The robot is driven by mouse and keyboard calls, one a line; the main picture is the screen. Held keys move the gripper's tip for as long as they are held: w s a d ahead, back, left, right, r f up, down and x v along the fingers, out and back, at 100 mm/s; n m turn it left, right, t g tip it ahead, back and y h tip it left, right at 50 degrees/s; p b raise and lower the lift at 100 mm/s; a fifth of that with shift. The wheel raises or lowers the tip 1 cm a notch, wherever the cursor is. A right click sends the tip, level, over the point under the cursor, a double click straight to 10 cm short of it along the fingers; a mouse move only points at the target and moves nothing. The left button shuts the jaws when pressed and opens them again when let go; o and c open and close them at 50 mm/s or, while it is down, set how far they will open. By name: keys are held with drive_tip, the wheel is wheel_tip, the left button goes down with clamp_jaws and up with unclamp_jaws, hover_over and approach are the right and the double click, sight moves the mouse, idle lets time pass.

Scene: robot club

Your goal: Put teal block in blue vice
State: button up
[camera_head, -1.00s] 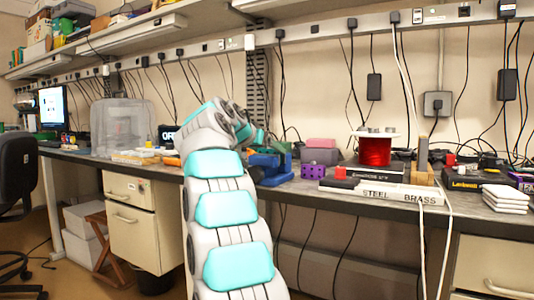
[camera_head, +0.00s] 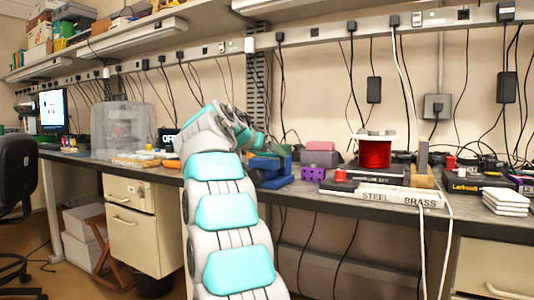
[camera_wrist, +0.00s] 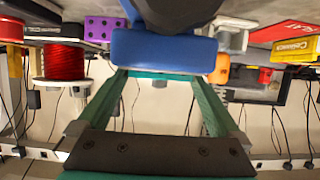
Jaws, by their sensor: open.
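The blue vice (camera_head: 272,176) stands at the front edge of the bench in the head view. It fills the upper middle of the wrist view (camera_wrist: 164,50), with a dark part above it. My gripper (camera_head: 262,147) is close above the vice in the head view. In the wrist view my gripper (camera_wrist: 165,82) is open, its two green fingers reaching to the vice, one on each side. A thin teal strip, seemingly the teal block (camera_wrist: 165,74), shows along the blue face between the fingertips. Most of it is hidden, and I cannot tell how deep it sits in the vice.
A purple block (camera_head: 313,174) and a pink-and-grey block (camera_head: 320,154) stand right of the vice. Further right are a red spool (camera_head: 375,153) and the STEEL/BRASS box (camera_head: 384,193). A clear box-like machine (camera_head: 122,130) stands to the left. An orange part (camera_wrist: 220,70) is near the vice.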

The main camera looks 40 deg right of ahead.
drive_tip(key=b+v, duration=0.1)
drive_tip(key=v, duration=1.1)
drive_tip(key=shift+f, duration=0.1)
drive_tip(key=s+a+f+n+g+y, duration=0.1)
drive_tip(key=s+a+f+n+y, duration=0.2)
drive_tip(key=f, duration=0.6)
drive_tip(key=s+a+f+n+g+y, duration=0.1)
drive_tip(key=s+a+f+n+y, duration=0.15)
drive_tip(key=s+a+f, duration=0.5)
drive_tip(key=s+a+f+n+g+y, duration=0.1)
drive_tip(key=s+a+f+n+y, duration=0.2)
drive_tip(key=f, duration=0.8)
drive_tip(key=s+a+f+n+g+y, duration=0.2)
drive_tip(key=s+a+f, duration=0.5)
drive_tip(key=s+f, duration=0.3)
drive_tip(key=s+a+f+n+g+y, duration=0.2)
drive_tip(key=s+a+f, duration=0.6)
drive_tip(key=s, duration=0.8)
wheel_tip(320, 180, down, 2)
drive_tip(key=shift+f+n, duration=0.1)
drive_tip(key=shift+n, duration=0.35)
